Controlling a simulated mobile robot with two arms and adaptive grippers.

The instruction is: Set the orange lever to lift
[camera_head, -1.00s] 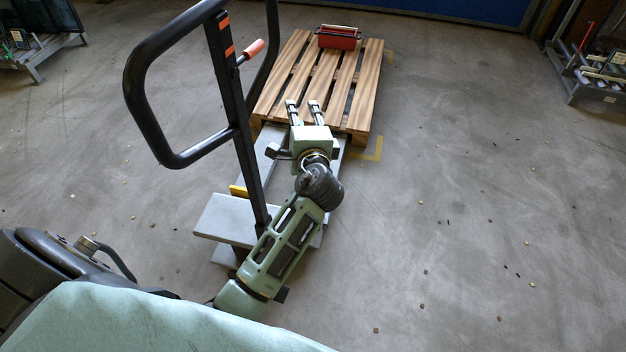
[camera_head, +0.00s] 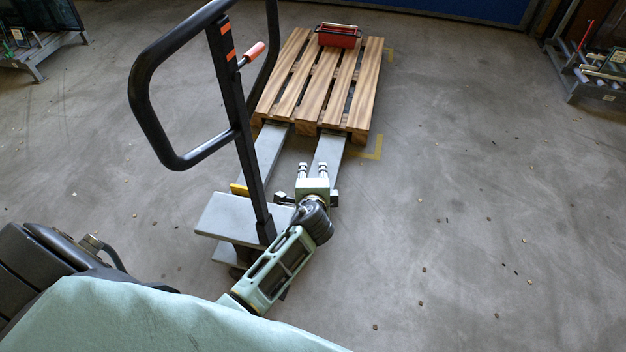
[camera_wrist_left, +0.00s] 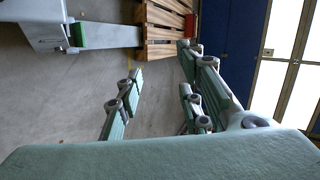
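The orange lever (camera_head: 252,53) sticks out up and to the right from the black tiller post (camera_head: 246,150) of a pallet jack. Two orange marks (camera_head: 226,42) are on the post near the lever's root. My left gripper (camera_head: 313,168) is open and empty, over the jack's right fork, below and right of the lever and well apart from it. Its spread fingers also show in the left wrist view (camera_wrist_left: 158,88), with nothing between them. The lever is not seen in the left wrist view. My right gripper is not in view.
A black loop handle (camera_head: 150,130) tops the post. The jack's forks (camera_head: 268,150) run under a wooden pallet (camera_head: 325,75) bearing a red toolbox (camera_head: 338,36). Metal racks (camera_head: 590,75) stand at the upper corners. The floor on the right is mostly clear.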

